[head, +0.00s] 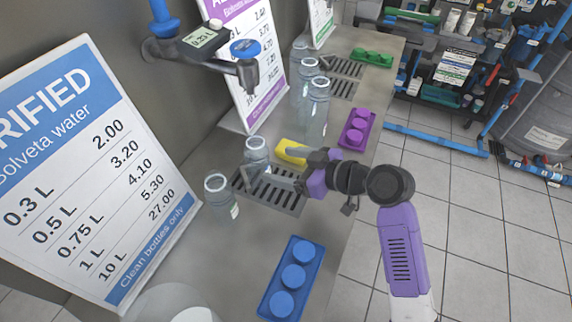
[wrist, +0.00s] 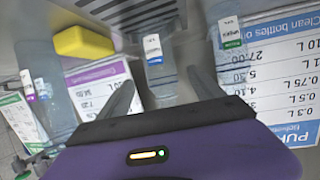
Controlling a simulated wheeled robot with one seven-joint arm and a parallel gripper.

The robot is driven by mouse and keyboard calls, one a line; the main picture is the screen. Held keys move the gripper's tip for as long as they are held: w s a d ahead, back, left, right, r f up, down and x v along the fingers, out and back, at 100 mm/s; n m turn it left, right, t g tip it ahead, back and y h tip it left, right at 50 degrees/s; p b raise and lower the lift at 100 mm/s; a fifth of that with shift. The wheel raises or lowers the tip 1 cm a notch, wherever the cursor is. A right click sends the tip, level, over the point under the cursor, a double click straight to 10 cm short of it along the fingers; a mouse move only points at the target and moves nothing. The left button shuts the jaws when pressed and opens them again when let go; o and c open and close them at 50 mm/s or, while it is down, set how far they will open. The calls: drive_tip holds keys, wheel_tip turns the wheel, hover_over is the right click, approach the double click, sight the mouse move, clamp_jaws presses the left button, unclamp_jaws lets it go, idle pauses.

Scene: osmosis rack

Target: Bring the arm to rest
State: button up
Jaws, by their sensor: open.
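My gripper (head: 254,175) is open, its purple body over the right side of the near drain grate and its fingers pointing left. In the wrist view my gripper (wrist: 160,78) has its two grey fingers spread. A clear bottle (head: 257,150) stands upright on the grate by the fingertips. In the wrist view that labelled bottle (wrist: 155,62) shows between the spread fingers; I see a gap on each side, but cannot tell how deep it sits between them. My arm reaches in from the lower right, bent at the elbow.
Another bottle (head: 221,198) stands just left of the grate. More bottles (head: 316,108) stand farther back. A yellow block (head: 291,152), a blue tray (head: 293,278) and a purple tray (head: 357,128) lie on the counter. A tap (head: 246,68) overhangs it. The tiled floor (head: 480,230) at right is clear.

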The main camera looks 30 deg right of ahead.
drive_tip(key=shift+s+d+r, duration=0.1)
drive_tip(key=shift+s, duration=0.15)
idle(0.4)
drive_tip(key=w+d+r+m+t+h, duration=0.2)
drive_tip(key=d+r+m, duration=0.1)
drive_tip(key=d, duration=0.1)
drive_tip(key=s+d+m+t+h, duration=0.2)
drive_tip(key=s+d+m+h, duration=0.15)
drive_tip(key=s+h, duration=0.2)
drive_tip(key=s+a, duration=0.4)
drive_tip(key=s, duration=0.6)
drive_tip(key=s+a+f+n+g+y, duration=0.1)
drive_tip(key=s+a, duration=0.3)
drive_tip(key=s, duration=0.6)
drive_tip(key=s+a+f+y, duration=0.1)
drive_tip(key=s+a, duration=0.3)
drive_tip(key=s, duration=0.7)
